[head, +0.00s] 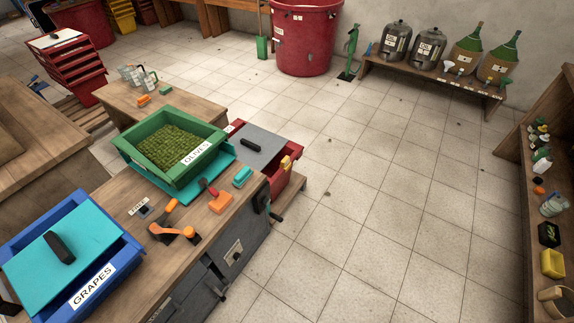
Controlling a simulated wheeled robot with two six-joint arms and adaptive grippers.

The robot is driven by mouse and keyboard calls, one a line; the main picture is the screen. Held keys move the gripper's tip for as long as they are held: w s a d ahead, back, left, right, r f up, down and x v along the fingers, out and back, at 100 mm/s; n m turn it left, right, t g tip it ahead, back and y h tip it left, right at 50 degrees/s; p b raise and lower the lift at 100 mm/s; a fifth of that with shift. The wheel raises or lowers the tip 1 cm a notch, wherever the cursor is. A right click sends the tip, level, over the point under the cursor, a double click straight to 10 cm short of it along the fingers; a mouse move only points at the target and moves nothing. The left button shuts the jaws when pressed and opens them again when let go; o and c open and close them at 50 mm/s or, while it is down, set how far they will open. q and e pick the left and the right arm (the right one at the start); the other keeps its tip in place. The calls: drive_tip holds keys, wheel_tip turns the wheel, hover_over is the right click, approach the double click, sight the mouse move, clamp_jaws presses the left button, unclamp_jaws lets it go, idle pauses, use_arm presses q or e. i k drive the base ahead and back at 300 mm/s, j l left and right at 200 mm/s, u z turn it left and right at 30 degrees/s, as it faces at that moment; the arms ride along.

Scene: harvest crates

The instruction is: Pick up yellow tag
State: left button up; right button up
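A small yellow piece (286,163), which looks like the yellow tag, sits at the right rim of the red crate (291,181). It is too small to read any marking on it. A grey lid with a black handle (251,145) covers part of that crate, beside the yellow piece. Neither of my grippers shows in the head view.
A green crate of olives (176,181) stands on the wooden bench, left of the red crate. A blue crate labelled grapes (128,257) with a teal lid (85,243) is nearer. Orange-handled tools (172,232) lie between. Tiled floor (370,200) at right is clear.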

sight(285, 164)
drive_tip(key=i+l+u, duration=0.1)
drive_tip(key=u, duration=0.3)
drive_tip(key=i+l+u, duration=0.1)
drive_tip(key=u, duration=0.25)
drive_tip(key=l+u, duration=0.1)
drive_tip(key=u, duration=0.3)
drive_tip(key=i+l+u, duration=0.15)
drive_tip(key=l, duration=0.4)
drive_tip(key=i+l+u, duration=0.1)
drive_tip(key=l, duration=0.45)
drive_tip(key=i+l+u, duration=0.15)
drive_tip(key=l, duration=0.4)
drive_tip(key=i+l+u, duration=0.15)
drive_tip(key=l, duration=0.45)
drive_tip(key=i+l+u, duration=0.15)
drive_tip(key=l, duration=0.4)
